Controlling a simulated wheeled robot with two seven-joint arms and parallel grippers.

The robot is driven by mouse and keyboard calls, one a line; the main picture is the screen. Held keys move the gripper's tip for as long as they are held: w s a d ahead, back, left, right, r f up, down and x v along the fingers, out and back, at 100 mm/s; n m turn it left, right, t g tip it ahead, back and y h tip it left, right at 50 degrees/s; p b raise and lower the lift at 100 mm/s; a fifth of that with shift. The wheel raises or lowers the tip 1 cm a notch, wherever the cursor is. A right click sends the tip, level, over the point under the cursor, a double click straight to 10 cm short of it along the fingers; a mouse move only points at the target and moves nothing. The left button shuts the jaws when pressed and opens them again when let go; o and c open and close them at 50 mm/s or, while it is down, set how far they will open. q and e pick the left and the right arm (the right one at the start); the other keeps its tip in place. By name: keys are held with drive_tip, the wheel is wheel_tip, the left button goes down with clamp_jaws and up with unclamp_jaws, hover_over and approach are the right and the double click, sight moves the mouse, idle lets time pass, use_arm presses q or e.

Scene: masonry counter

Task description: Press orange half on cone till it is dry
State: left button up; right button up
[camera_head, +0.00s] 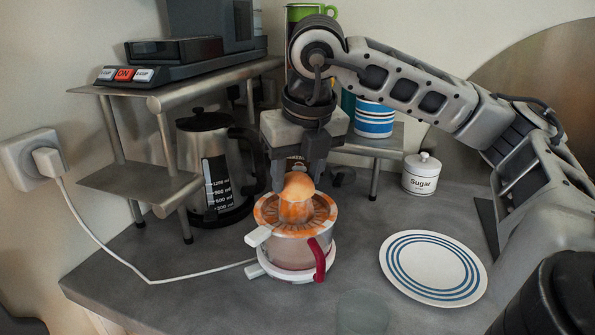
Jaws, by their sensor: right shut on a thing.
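My right gripper (298,178) points down over the juicer and is shut on the orange half (298,187), whose rounded peel side faces up between the fingertips. The orange half is at the top of the ribbed orange cone (296,211); I cannot tell whether they touch or a small gap is left. The juicer (291,252) stands upright on the counter, with an orange strainer ring, a clear bowl, a red handle and a white base. Its cut face is hidden. My left gripper is not in view.
A white plate with blue rings (434,268) lies to the right, and a faint clear glass (362,313) stands at the front. A sugar jar (422,174) stands back right. A white cord (150,279) crosses the left counter.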

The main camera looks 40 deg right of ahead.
drive_tip(key=shift+f, duration=0.25)
drive_tip(key=shift+r+p, duration=0.6)
drive_tip(key=shift+r, duration=0.15)
drive_tip(key=shift+r+p, duration=0.5)
drive_tip(key=shift+r, duration=0.4)
drive_tip(key=shift+r+p, duration=1.45)
drive_tip(key=shift+r, duration=0.55)
